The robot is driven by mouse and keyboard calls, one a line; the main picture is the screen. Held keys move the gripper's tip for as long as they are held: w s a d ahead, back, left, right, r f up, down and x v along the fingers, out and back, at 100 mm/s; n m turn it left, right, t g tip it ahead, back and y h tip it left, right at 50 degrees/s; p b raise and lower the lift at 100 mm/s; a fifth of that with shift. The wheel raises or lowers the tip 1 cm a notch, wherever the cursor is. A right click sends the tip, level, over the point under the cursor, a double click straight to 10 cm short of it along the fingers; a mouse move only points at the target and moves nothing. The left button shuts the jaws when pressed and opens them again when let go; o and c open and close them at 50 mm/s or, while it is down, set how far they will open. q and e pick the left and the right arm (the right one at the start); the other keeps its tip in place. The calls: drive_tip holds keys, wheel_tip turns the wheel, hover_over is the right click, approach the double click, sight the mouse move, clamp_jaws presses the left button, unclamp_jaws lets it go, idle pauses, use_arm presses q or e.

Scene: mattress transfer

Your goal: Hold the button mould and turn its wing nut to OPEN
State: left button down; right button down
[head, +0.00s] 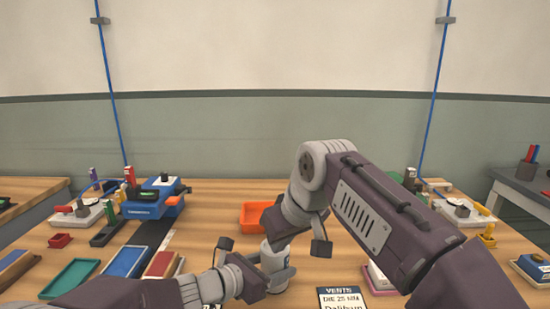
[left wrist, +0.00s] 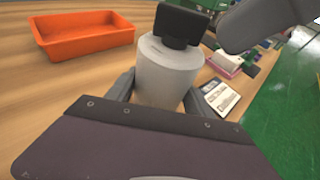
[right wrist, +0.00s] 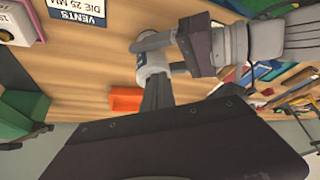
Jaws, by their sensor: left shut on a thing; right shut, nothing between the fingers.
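The button mould (head: 275,266) is a pale grey cylinder standing upright near the table's front. It also shows in the left wrist view (left wrist: 165,75) and, partly covered, in the right wrist view (right wrist: 151,58). My left gripper (head: 262,277) is shut on its side, with one finger on each side in the left wrist view (left wrist: 158,92). My right gripper (head: 275,240) comes from above with its shut, empty fingers at the mould's top, also seen in the right wrist view (right wrist: 156,82). The wing nut and any OPEN mark are hidden; I cannot tell whether the fingers touch it.
An orange tray (head: 255,213) lies behind the mould. A VENTS card (head: 341,299) lies to its right. A blue device (head: 152,200), a green tray (head: 70,278) and several small items stand at left.

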use_arm(q)
drive_tip(key=shift+r, duration=0.1)
use_arm(e)
drive_tip(key=shift+w, duration=0.4)
idle(0.6)
drive_tip(key=shift+d, duration=0.25)
drive_tip(key=shift+w+d, duration=0.55)
drive_tip(key=shift+d, duration=0.25)
drive_tip(key=shift+w, duration=0.1)
drive_tip(key=shift+d, duration=0.1)
idle(0.3)
drive_tip(key=shift+s+d, duration=0.25)
drive_tip(key=shift+s, duration=0.05)
wheel_tip(320, 180, up, 6)
idle(0.3)
